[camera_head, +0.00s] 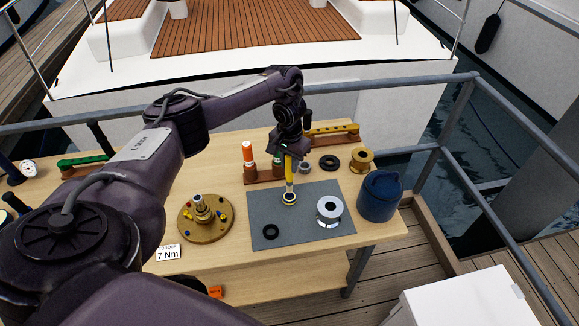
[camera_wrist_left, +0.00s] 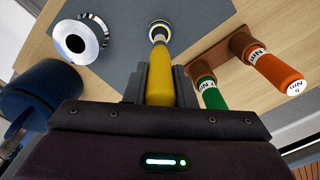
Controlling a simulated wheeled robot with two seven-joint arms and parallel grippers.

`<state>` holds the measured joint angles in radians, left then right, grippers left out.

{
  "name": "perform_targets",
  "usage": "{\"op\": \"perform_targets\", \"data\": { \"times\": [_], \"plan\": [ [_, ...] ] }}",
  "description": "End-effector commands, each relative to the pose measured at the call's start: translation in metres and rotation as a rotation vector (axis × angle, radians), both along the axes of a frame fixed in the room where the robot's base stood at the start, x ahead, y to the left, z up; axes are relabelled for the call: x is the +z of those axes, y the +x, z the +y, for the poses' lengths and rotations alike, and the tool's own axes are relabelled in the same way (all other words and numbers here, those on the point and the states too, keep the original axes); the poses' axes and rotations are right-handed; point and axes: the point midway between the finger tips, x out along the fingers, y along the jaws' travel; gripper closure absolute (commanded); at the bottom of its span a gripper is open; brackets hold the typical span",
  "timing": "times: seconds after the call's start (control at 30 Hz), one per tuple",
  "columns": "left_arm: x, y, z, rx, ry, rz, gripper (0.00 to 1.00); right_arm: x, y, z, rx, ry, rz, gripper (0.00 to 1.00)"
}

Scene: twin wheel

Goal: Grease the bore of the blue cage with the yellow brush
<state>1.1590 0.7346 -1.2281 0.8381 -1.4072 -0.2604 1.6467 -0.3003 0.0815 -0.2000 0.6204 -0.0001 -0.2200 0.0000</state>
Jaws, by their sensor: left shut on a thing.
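My left gripper (camera_head: 289,161) is shut on the yellow brush (camera_head: 289,170) and holds it upright, tip down, over the grey mat. In the left wrist view the yellow brush (camera_wrist_left: 160,80) runs away from between the fingers of the left gripper (camera_wrist_left: 160,88). The brush's lower end meets a small ring with a dark blue rim, which appears to be the blue cage (camera_wrist_left: 158,25). In the head view this cage (camera_head: 289,203) sits on the mat below the brush. The brush hides its bore, so I cannot tell how deep the tip is. My right gripper is out of view.
A brass flange (camera_head: 190,232) stands left, a blue pot (camera_head: 380,197) right. Behind are orange (camera_head: 248,153) and green handles, a grey ring, another black ring (camera_head: 329,163) and a brass spool (camera_head: 361,160).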

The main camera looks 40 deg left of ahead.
Motion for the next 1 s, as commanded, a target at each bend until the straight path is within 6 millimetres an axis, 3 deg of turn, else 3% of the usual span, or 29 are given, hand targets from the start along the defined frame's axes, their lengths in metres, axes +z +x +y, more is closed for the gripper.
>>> {"op": "perform_targets", "data": {
  "times": [0.2,0.53,1.0],
  "plan": [
    [0.003,0.000,0.000,0.000,0.000,-0.001,1.00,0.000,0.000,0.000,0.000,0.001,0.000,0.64],
    [0.037,0.001,0.001,-0.002,0.002,-0.004,1.00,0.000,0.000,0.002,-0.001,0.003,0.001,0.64],
    [0.040,0.000,0.000,0.000,0.000,0.000,1.00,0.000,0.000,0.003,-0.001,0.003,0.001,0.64]
  ]
}}
